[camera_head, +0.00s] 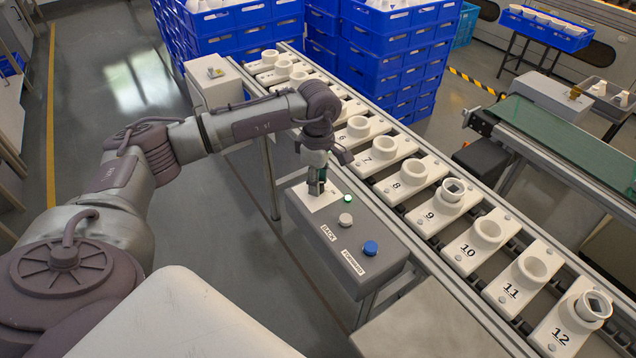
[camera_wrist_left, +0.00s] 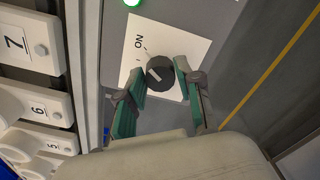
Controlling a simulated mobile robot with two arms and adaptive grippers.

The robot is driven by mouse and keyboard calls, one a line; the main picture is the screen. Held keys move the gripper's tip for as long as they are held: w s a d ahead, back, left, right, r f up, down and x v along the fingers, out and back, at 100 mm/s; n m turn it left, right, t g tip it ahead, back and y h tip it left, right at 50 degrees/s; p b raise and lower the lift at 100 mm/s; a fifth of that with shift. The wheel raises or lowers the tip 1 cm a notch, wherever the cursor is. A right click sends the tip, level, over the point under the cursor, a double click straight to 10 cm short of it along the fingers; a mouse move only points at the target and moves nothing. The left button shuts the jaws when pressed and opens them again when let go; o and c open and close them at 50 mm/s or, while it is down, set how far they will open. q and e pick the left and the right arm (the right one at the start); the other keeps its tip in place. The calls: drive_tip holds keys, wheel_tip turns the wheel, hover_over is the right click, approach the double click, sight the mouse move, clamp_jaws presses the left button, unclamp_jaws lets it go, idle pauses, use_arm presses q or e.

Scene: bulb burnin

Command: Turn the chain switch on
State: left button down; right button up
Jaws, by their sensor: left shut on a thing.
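The chain switch is a dark round knob (camera_wrist_left: 161,73) on a white plate marked ON, in the left wrist view. The plate also shows on the grey control box (camera_head: 372,283) in the head view. A pale line shows on the knob, but I cannot tell its exact setting. My left gripper (camera_head: 317,188) is over the plate, its green-padded fingers on either side of the knob and shut on it. In the head view the gripper hides the knob. A green lamp (camera_head: 347,198) beside the plate is lit. My right gripper is not in view.
The box also has a white button (camera_head: 345,220) labelled BACK and a blue button (camera_head: 370,248) labelled FORWARD. Numbered white socket carriers (camera_head: 408,180) stand along the conveyor just right of the box. Blue crates (camera_head: 385,70) are stacked behind. Open floor lies left of the box.

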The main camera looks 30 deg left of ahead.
use_arm(q)
drive_tip(key=shift+m, duration=0.3)
idle(0.4)
drive_tip(key=c, duration=0.8)
unclamp_jaws()
drive_tip(key=shift+o, duration=0.2)
drive_tip(key=shift+r, duration=0.15)
wheel_tip(320, 180, up, 12)
drive_tip(key=shift+f, duration=0.2)
